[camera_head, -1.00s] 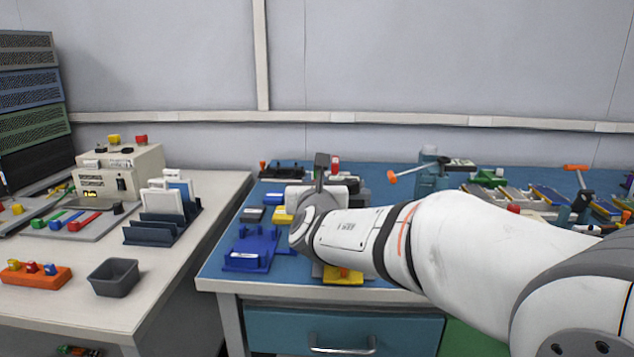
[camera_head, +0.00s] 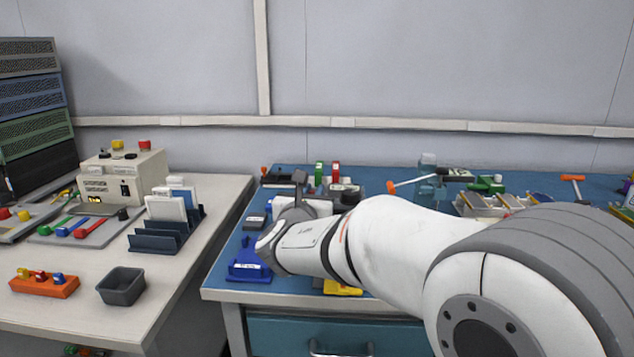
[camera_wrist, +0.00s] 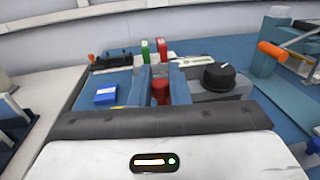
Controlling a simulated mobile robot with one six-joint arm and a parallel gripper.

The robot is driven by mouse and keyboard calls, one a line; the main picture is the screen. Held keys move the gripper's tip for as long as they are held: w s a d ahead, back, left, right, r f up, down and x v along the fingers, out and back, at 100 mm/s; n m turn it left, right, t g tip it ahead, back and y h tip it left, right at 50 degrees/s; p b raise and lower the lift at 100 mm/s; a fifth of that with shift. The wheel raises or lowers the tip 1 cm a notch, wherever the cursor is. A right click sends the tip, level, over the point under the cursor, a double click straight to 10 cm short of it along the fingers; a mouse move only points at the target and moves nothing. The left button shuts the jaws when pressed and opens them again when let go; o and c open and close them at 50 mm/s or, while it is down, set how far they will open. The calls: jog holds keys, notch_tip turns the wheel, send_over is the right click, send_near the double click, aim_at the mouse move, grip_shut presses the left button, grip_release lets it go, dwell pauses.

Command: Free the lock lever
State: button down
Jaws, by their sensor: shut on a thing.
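My gripper (camera_wrist: 159,86) shows in the wrist view, with its two blue-grey fingers closed on a red upright piece (camera_wrist: 160,92). The piece may be the lock lever; its lower part is hidden behind my dark wrist housing. Just right of the fingers is a grey device with a black round knob (camera_wrist: 219,76). In the head view my white arm reaches left over the blue bench, and my wrist hides the fingertips and the red piece.
Green (camera_head: 319,173) and red (camera_head: 336,173) upright blocks stand behind the gripper. A blue fixture (camera_head: 249,262) and a yellow part (camera_head: 342,288) lie near the front edge. An orange-handled tool (camera_head: 405,184) is at right. A white table (camera_head: 80,300) stands left.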

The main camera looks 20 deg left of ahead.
jog(key=w+a+m+g+h+p, duration=0.1)
jog(key=m+g+h+p, duration=0.1)
jog(key=h+p, duration=0.3)
jog(key=w+a+m+g+h+p, duration=0.1)
jog(key=m+g+h+p, duration=0.1)
jog(key=m+h+p, duration=0.3)
jog(key=w+a+m+g+h+p, duration=0.1)
jog(key=m+g+h+p, duration=0.1)
jog(key=m+h+p, duration=0.2)
jog(key=shift+r+g+h+p, duration=0.1)
jog(key=shift+g+h+p, duration=0.2)
jog(key=shift+h+p, duration=0.95)
jog(key=shift+w+m+y+p, duration=0.1)
jog(key=shift+m+y+p, duration=0.15)
jog(key=shift+m+p, duration=0.1)
jog(key=c, duration=1.4)
grip_release()
jog(key=shift+c, duration=0.2)
jog(key=v, duration=0.7)
jog(key=shift+s+a, duration=0.25)
jog(key=shift+a, duration=0.05)
